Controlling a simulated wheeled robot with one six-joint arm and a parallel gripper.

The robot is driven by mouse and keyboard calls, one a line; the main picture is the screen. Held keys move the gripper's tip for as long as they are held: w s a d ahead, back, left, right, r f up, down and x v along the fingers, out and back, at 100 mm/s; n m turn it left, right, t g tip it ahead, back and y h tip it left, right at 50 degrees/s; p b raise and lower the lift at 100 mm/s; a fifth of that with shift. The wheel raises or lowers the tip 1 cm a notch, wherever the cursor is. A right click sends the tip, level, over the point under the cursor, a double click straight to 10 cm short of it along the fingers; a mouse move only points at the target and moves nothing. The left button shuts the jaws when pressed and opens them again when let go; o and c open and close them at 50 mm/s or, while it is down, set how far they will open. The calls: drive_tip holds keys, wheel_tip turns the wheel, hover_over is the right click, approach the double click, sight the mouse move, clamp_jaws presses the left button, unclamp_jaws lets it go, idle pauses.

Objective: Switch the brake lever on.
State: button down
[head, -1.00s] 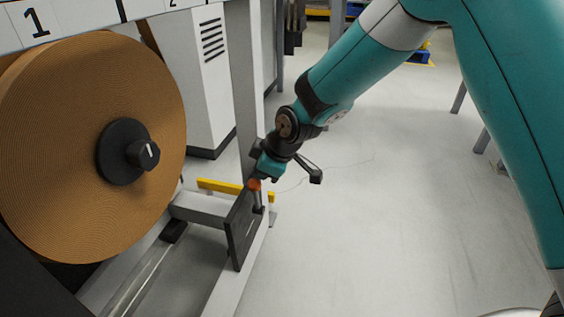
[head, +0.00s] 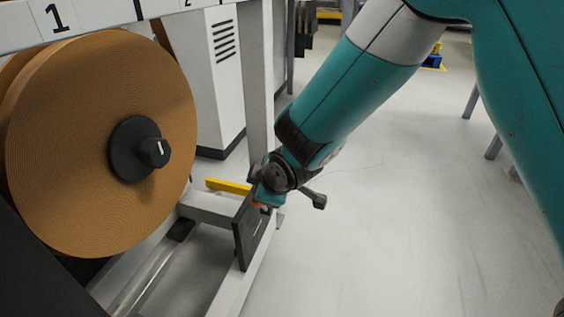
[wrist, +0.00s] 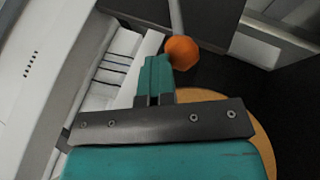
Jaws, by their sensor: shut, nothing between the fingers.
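The brake lever has an orange ball knob (head: 260,203) and sits at a dark upright plate (head: 247,240) on the low frame, right of the big brown roll. In the wrist view the orange knob (wrist: 182,52) is just right of my fingertips, with its thin grey rod (wrist: 176,17) running up out of frame. My gripper (head: 267,195) is shut and empty, right at the knob. In the wrist view its teal fingers (wrist: 158,72) are together beside the knob, seemingly touching it or very near. In the head view my gripper hides most of the lever.
The brown edge-band roll (head: 75,160) with a black hub (head: 135,150) fills the left. A grey post (head: 260,80) rises behind my gripper. A yellow bar (head: 229,187) lies on the frame. The floor (head: 400,230) to the right is clear.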

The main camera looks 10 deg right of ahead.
drive_tip(key=shift+s+a+f, duration=0.1)
drive_tip(key=shift+s, duration=0.1)
drive_tip(key=s+d+r+p, duration=0.4)
drive_tip(key=r+p, duration=0.3)
drive_tip(key=r, duration=0.3)
drive_tip(key=shift+d+r, duration=0.2)
drive_tip(key=shift+r, duration=0.05)
